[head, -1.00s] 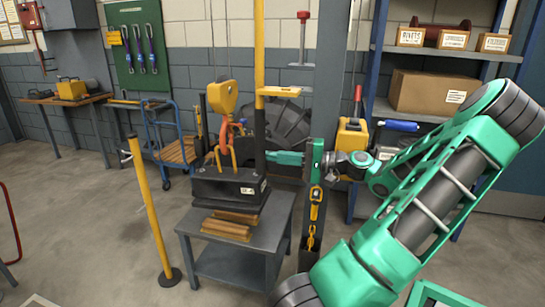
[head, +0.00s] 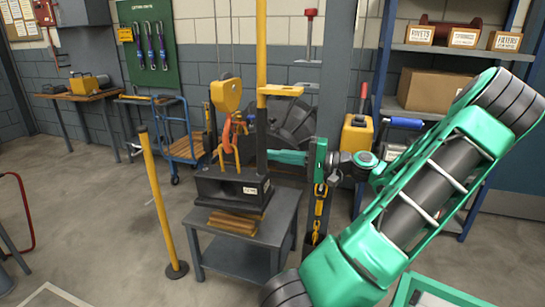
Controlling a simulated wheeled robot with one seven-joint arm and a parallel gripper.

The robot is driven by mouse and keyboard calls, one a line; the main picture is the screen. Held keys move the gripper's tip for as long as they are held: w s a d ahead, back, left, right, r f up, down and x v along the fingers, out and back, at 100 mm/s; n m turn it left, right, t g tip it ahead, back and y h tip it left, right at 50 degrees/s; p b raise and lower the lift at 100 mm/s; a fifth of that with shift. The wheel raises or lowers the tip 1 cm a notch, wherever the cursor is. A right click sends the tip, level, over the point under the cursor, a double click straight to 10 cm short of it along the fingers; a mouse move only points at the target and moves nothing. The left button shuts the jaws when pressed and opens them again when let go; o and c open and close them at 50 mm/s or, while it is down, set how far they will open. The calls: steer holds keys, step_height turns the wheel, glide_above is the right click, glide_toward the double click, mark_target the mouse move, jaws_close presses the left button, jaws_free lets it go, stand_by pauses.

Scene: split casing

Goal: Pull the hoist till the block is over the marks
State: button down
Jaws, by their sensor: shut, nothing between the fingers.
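A dark block (head: 225,188) with a white label sits at or just above wooden timbers (head: 238,222) on a grey table (head: 285,225); I cannot tell whether it touches them. Yellow and orange lifting gear (head: 238,128) rises from it to the yellow hoist pulley (head: 226,95), which hangs on thin lines. My gripper (head: 276,157) is shut and empty, right of the block, close to the dark lower part of a yellow upright bar (head: 261,45). A yellow chain (head: 319,212) hangs below my gripper's hand. I cannot make out the marks.
A yellow post (head: 158,200) stands left of the table, with a blue cart (head: 176,130) behind it. A shelf with a cardboard box (head: 437,90) is at the right, and a yellow canister (head: 356,134) is behind my arm.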

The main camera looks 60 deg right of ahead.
steer(key=s+d, duration=0.7)
steer(key=s, duration=0.2)
steer(key=shift+w, duration=0.1)
